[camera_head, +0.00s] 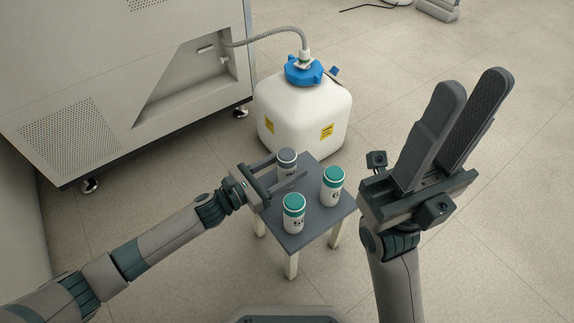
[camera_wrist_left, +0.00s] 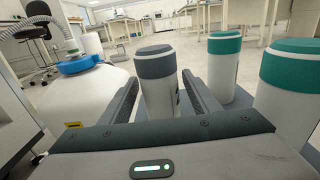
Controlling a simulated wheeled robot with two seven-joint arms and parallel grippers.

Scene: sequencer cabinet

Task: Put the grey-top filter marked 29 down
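The grey-top filter (camera_head: 287,158) stands upright on the far left part of the small grey table (camera_head: 305,240). Its number cannot be read in either view. My left gripper (camera_head: 292,168) reaches in from the left, with one finger on each side of this filter. The left wrist view shows the filter (camera_wrist_left: 157,85) between the fingers, with small gaps beside it, so the gripper looks open around it. My right gripper (camera_head: 468,95) is raised at the right, empty, its fingers apart.
Two teal-top filters stand on the same table, one at the front (camera_head: 293,213) and one at the right (camera_head: 332,187). A white container with a blue cap (camera_head: 303,110) stands on the floor behind the table. The grey cabinet (camera_head: 120,70) is at the back left.

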